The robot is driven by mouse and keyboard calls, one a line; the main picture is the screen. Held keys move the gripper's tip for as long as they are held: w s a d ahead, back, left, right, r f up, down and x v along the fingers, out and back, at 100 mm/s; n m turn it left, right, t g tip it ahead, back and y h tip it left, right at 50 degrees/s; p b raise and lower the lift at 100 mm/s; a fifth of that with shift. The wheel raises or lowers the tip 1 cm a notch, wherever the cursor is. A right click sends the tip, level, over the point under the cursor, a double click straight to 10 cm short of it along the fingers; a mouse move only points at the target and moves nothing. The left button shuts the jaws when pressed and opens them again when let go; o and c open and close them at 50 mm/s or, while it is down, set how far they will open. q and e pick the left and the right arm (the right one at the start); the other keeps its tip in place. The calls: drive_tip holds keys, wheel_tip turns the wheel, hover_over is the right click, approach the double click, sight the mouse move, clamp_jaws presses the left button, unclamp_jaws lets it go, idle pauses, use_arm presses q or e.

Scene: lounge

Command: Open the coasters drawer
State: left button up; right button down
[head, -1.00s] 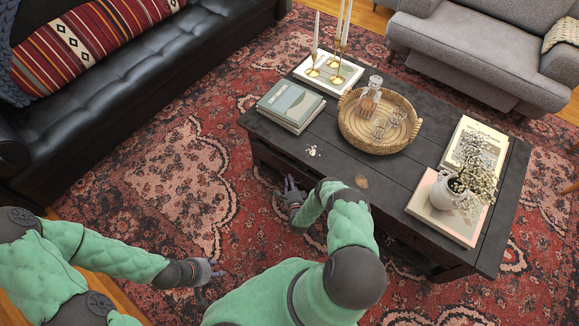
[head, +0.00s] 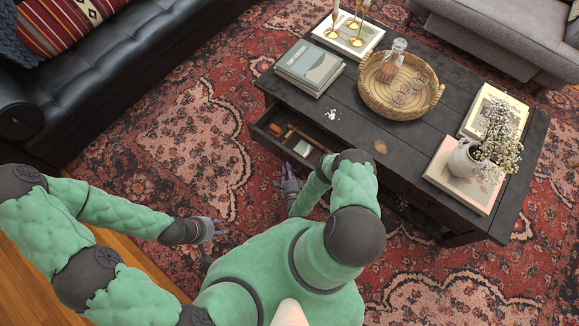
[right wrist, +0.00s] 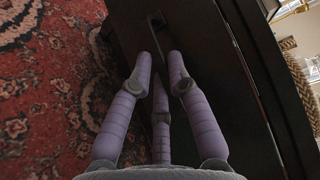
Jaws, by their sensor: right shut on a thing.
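The drawer (head: 270,138) in the front of the dark coffee table (head: 405,160) is pulled part way out in the head view. Small brown pieces and a pale item (head: 302,148) lie inside it. In the right wrist view the purple fingers (right wrist: 160,75) close in against the dark drawer front (right wrist: 190,25). My left gripper (head: 218,228) hangs over the rug, empty, fingers apart.
On the tabletop are books (head: 309,70), a wicker tray (head: 376,103) with a decanter, gold candlesticks (head: 357,40) and a white vase (head: 465,157) with flowers. A black sofa (head: 130,70) stands at left, a grey armchair (head: 500,35) behind. The rug before the table is clear.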

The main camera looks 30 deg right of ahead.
drive_tip(key=c, duration=1.2)
unclamp_jaws()
drive_tip(key=shift+o, duration=0.2)
drive_tip(key=v, duration=1.2)
